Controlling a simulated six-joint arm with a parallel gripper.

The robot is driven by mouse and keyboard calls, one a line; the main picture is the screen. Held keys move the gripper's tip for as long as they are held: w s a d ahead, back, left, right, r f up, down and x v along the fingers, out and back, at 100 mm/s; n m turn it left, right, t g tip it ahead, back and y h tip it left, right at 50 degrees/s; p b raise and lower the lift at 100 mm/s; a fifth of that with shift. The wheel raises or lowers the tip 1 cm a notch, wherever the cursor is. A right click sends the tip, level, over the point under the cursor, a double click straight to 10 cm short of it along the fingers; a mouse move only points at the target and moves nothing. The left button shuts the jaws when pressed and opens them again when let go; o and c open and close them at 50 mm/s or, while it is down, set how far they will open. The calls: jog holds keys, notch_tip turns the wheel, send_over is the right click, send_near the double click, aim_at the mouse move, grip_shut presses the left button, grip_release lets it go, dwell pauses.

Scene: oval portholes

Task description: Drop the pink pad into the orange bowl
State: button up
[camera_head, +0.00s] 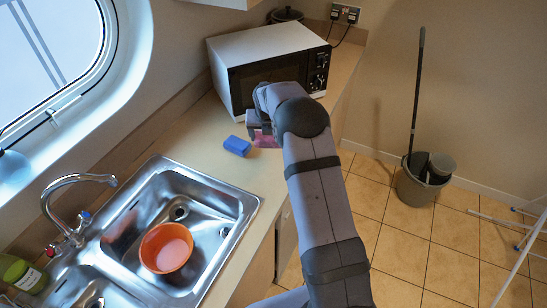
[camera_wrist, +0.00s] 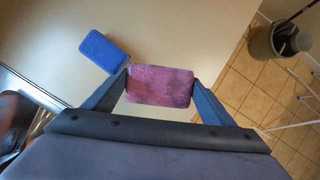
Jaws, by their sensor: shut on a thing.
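The pink pad (camera_wrist: 160,86) sits between the two fingers of my gripper (camera_wrist: 160,92) in the wrist view. The gripper is shut on it, with a fingertip at each end. In the head view the pad (camera_head: 264,139) shows only in part, below my gripper (camera_head: 258,127), over the counter in front of the microwave. I cannot tell whether it touches the counter. The orange bowl (camera_head: 152,246) stands in the sink basin at the lower left, well away from the gripper. Something pale pink shows inside it.
A blue sponge (camera_head: 237,146) lies on the counter just left of the pad; it also shows in the wrist view (camera_wrist: 103,51). The white microwave (camera_head: 240,54) stands behind. The metal sink (camera_head: 222,190) has a tall faucet (camera_head: 78,180) and a green bottle (camera_head: 22,273) at its left.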

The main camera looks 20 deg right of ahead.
jog(key=s+a+f+n+y, duration=0.2)
jog(key=a+n, duration=0.3)
jog(key=a, duration=2.1)
jog(key=s+a+f+n, duration=0.1)
jog(key=s+a+f, duration=0.1)
jog(key=s+a, duration=0.6)
jog(key=s+a+f+n+y+b, duration=0.1)
jog(key=s+a+f+n, duration=0.1)
jog(key=s+a, duration=0.6)
jog(key=a+f, duration=0.1)
jog(key=a, duration=0.1)
jog(key=shift+s+a+n, duration=0.25)
jog(key=shift+a+n, duration=0.05)
jog(key=shift+a, duration=0.05)
jog(key=d+m, duration=0.2)
jog(key=shift+f+m+h, duration=0.3)
jog(key=shift+f+h, duration=0.1)
jog(key=shift+w+d+m+h, duration=0.1)
jog(key=shift+d+m+h, duration=0.25)
jog(key=shift+m, duration=0.7)
jog(key=shift+w+d+m+h, duration=0.15)
jog(key=shift+m+h, duration=0.3)
jog(key=shift+m, duration=0.65)
jog(key=shift+w+d+m+h, duration=0.1)
jog(key=shift+d+m+h, duration=0.25)
jog(key=shift+m, duration=0.7)
